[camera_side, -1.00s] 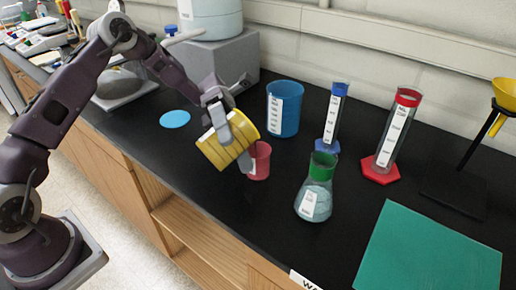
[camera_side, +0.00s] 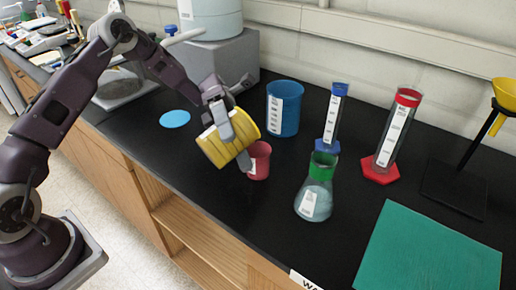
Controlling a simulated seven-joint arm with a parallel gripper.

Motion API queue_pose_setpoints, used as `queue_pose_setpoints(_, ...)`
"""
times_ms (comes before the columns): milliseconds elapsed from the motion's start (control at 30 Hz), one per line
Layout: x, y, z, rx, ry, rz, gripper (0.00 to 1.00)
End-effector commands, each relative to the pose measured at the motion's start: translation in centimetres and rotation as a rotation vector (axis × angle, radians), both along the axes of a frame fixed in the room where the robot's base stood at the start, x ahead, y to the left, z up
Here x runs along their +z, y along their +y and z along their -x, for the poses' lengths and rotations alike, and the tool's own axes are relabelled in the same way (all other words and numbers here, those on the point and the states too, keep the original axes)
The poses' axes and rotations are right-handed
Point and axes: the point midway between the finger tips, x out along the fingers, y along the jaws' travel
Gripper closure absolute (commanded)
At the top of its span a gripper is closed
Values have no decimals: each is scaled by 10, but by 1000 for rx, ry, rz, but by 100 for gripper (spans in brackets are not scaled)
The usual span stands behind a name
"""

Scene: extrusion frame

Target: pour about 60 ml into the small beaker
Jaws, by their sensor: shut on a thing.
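My gripper (camera_side: 232,140) is shut on a yellow beaker (camera_side: 212,150) with a pale label band. The yellow beaker is held tilted, its rim toward the right, above and beside a small red beaker (camera_side: 260,163). The red beaker stands upright on the black bench, partly hidden by the yellow beaker and my gripper. I cannot see a stream of liquid or the level inside either beaker.
A blue beaker (camera_side: 284,108) stands behind. A green-necked flask (camera_side: 315,190), a blue cylinder (camera_side: 332,120) and a red cylinder (camera_side: 392,140) stand to the right. A green mat (camera_side: 430,250) lies front right, and a blue disc (camera_side: 175,119) lies left on the bench.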

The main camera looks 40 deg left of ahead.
Motion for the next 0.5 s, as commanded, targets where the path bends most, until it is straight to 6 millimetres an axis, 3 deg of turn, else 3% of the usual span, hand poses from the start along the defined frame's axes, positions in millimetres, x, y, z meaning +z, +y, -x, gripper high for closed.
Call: queue_pose_setpoints(500, 3, -1, -2, 1, 40, -10, 89)
